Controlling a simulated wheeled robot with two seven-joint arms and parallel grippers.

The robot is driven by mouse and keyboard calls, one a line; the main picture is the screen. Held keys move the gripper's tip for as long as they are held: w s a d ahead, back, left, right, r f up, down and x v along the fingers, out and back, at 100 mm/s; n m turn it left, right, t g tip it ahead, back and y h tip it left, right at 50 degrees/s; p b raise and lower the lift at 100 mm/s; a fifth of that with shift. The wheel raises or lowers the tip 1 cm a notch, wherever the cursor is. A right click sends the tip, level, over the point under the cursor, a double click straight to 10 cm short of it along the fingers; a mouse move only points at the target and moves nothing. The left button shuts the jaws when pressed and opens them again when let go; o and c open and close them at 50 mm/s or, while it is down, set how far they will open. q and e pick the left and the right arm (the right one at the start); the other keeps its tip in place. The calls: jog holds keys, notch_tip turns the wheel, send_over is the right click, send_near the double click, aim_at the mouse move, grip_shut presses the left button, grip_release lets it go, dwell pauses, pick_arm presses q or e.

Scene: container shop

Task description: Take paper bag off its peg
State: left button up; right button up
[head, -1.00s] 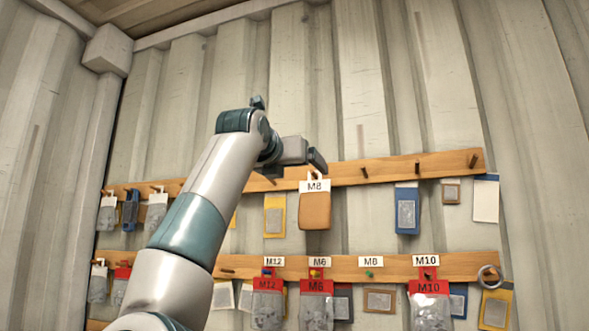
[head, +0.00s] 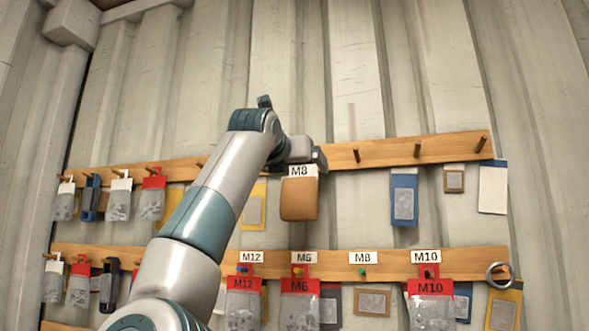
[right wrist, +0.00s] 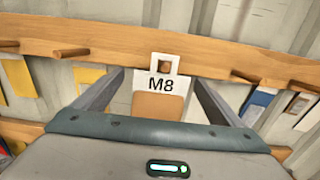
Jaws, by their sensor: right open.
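The paper bag (head: 299,200) is brown with a white header marked M8 and hangs on the upper wooden rail. In the right wrist view the bag (right wrist: 158,106) hangs by a hole in its header on a wooden peg (right wrist: 165,66). My right gripper (head: 318,158) is at the upper rail, right by the bag's header. In the right wrist view my right gripper (right wrist: 160,85) is open, with one finger on each side of the header and no visible grip on it. The gripper hides part of the header's top in the head view. My left gripper is not in view.
The upper rail (head: 385,151) has bare pegs to the right of the bag. A blue packet (head: 404,197) hangs below them. The lower rail (head: 385,261) holds red-topped bags, including one marked M10 (head: 430,289). More bags hang at the left.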

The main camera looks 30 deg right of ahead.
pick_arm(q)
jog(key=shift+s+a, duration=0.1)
pick_arm(e)
jog(key=shift+s, duration=0.15)
jog(key=c, duration=1.2)
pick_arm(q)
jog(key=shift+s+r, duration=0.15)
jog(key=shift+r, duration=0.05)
pick_arm(e)
jog(key=shift+r, duration=0.35)
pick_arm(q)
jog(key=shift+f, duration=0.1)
pick_arm(e)
jog(key=shift+a, duration=0.1)
